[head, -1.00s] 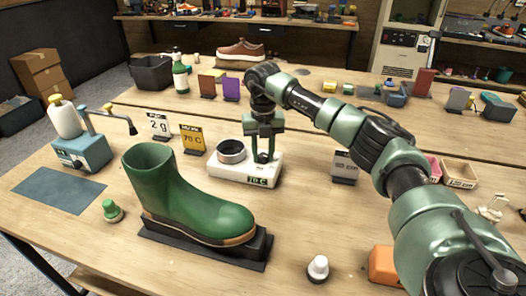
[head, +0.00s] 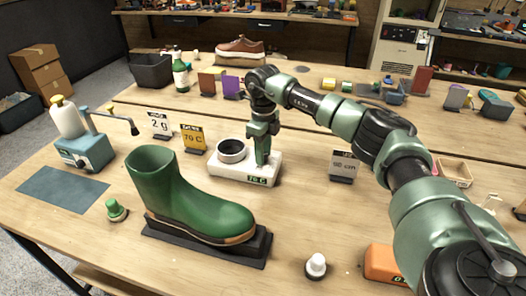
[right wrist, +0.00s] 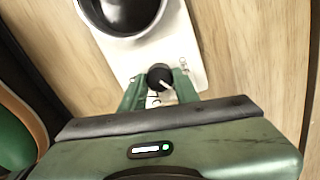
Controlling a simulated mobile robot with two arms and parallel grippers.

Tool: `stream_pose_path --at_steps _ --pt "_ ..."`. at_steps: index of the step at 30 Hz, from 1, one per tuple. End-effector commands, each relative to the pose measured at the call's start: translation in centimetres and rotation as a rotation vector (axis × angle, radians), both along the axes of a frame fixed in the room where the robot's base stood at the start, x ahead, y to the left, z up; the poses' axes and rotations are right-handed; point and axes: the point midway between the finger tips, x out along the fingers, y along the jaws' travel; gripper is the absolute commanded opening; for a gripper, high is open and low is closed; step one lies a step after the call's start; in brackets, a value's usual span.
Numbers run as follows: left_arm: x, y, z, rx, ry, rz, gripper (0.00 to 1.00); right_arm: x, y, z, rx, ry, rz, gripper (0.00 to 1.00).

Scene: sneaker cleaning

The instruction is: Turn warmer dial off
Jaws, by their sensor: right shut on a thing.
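My right gripper (head: 262,162) points straight down over the right part of the warmer. In the right wrist view its fingers (right wrist: 160,88) are shut on the dial, one on each side. In the head view the gripper hides the dial. My left gripper is not in view.
The green boot (head: 180,200) stands on a black block in front of the warmer. A yellow sign (head: 193,138) and a white sign (head: 159,124) stand to the left. A grey-white sign (head: 343,165) stands to the right. Bare table lies between it and the warmer.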

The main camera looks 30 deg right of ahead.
Motion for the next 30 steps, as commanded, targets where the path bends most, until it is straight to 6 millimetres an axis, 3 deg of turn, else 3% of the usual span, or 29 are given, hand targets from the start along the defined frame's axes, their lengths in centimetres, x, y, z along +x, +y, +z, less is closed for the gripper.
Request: stream_pose_path --at_steps 18,30 --pt "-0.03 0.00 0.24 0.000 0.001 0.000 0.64 0.21 -0.12 0.20 0.001 -0.006 0.583 0.00" --pt "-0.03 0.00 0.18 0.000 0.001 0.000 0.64 0.31 -0.16 0.23 -0.001 -0.007 0.882 0.00"
